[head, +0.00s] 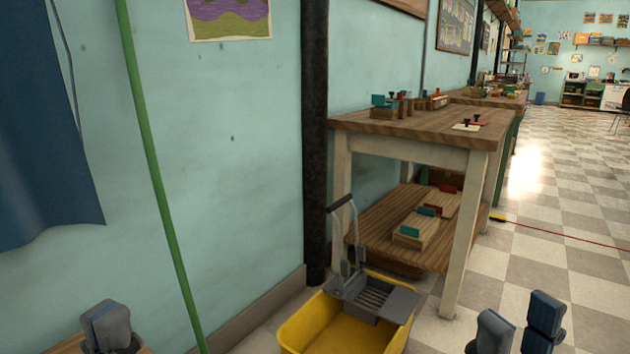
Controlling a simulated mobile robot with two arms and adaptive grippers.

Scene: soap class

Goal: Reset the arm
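My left gripper (110,328) is at the bottom left edge of the head view, beside a brown wooden edge. Its grey fingers overlap and are partly cut off, so I cannot tell whether it is open. My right gripper (518,328) is at the bottom right, with its two dark fingers apart and nothing visible between them. It is over the checkered floor. Both arms are mostly below the picture.
A yellow mop bucket (300,325) with a grey wringer (375,298) stands at bottom centre. A wooden workbench (440,122) with a lower shelf is behind it. A green pole (150,160) crosses the left. Checkered floor (550,225) lies open at right.

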